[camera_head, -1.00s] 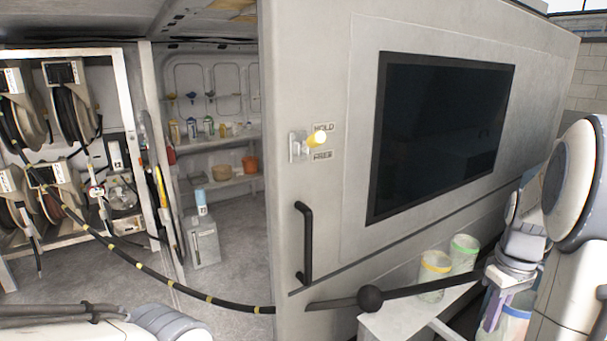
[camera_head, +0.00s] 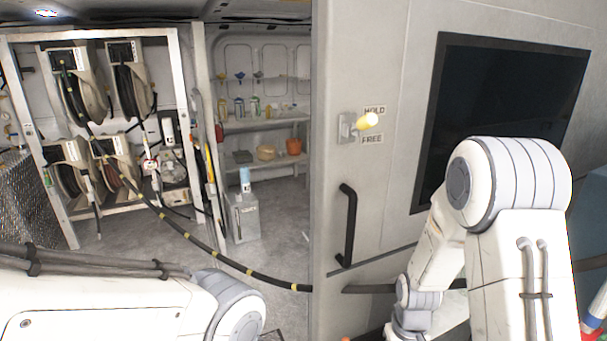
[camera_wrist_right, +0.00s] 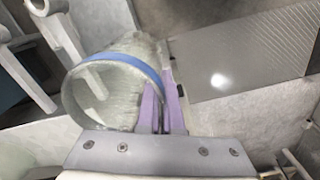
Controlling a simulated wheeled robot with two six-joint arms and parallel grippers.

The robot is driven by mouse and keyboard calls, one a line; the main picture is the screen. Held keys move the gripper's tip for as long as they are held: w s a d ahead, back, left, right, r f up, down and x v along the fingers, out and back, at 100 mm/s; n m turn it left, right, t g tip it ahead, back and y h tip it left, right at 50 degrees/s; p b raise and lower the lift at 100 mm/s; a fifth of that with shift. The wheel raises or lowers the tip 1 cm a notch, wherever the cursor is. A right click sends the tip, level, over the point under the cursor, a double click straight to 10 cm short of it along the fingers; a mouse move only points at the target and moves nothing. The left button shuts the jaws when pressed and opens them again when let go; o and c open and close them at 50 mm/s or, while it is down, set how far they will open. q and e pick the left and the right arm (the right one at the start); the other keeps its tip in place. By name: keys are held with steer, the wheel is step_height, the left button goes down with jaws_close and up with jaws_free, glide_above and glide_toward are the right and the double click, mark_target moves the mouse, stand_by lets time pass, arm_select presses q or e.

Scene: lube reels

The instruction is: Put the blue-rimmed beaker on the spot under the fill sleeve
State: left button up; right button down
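The blue-rimmed beaker (camera_wrist_right: 112,88) is clear glass and shows in the right wrist view, tilted. My right gripper (camera_wrist_right: 162,100) has its purple fingers close together on the beaker's wall at the blue rim. In the head view my right arm reaches down at the right, and its gripper and the beaker are out of sight. My left arm shows at the lower left of the head view, but its gripper is outside the picture. I cannot make out the fill sleeve or the spot under it with certainty.
A hose reel rack (camera_head: 181,70) stands at the left, with a yellow-banded hose (camera_head: 190,238) sagging across to the large grey panel (camera_head: 375,210). The panel has a black handle (camera_head: 347,228) and a yellow-knobbed switch (camera_head: 368,121). Grey floor is open beside a small box (camera_head: 242,217).

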steer(key=a+f, duration=0.1)
steer(key=w+a+f, duration=0.1)
steer(key=a+f, duration=0.1)
steer(key=shift+a, duration=0.15)
